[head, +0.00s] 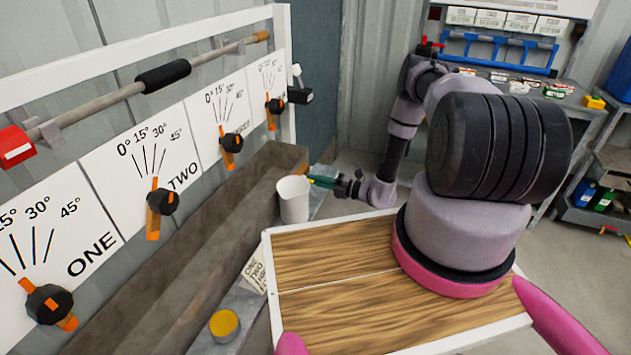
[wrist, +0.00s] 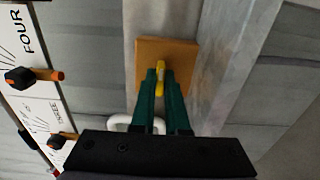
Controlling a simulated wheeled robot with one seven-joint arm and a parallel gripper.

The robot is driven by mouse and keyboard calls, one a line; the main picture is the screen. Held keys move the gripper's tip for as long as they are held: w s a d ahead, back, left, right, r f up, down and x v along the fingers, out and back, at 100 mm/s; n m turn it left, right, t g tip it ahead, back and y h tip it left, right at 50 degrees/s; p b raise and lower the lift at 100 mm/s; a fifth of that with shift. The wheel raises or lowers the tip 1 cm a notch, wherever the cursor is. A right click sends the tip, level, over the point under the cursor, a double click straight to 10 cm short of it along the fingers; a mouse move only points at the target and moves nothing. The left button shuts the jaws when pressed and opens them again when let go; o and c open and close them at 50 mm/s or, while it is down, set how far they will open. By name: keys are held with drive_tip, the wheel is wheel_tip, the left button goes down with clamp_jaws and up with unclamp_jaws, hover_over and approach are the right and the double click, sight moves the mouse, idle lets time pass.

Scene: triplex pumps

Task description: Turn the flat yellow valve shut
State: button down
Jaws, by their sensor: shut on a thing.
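The flat yellow valve (wrist: 160,76) shows in the wrist view as a narrow yellow piece between my green fingertips, in front of an orange-brown square plate (wrist: 180,48). My gripper (wrist: 160,82) is shut on it, with one finger on each side. The fingers cover part of the valve, so its exact angle is hard to read. In the head view my gripper (head: 312,179) reaches left to the far end of the trough, just behind a white jug. The valve itself cannot be made out there.
The white jug (head: 293,200) stands close to my fingers; its pale rim shows in the wrist view (wrist: 120,122). Panels with black-and-orange knobs (head: 162,201) line the left wall above a grey trough (head: 200,275). A yellow-topped round item (head: 224,324) sits on the near ledge.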

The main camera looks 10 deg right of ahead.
drive_tip(key=n, duration=0.4)
drive_tip(key=shift+n, duration=0.3)
drive_tip(key=n, duration=0.4)
drive_tip(key=shift+d+n, duration=0.1)
drive_tip(key=shift+n, duration=0.2)
drive_tip(key=n, duration=0.4)
drive_tip(key=shift+n, duration=0.3)
drive_tip(key=shift+f+n, duration=0.1)
drive_tip(key=shift+n, duration=2)
drive_tip(key=shift+s, duration=0.1)
drive_tip(key=c, duration=0.9)
unclamp_jaws()
drive_tip(key=v, duration=1)
drive_tip(key=shift+s+d, duration=0.2)
drive_tip(key=shift+d, duration=0.15)
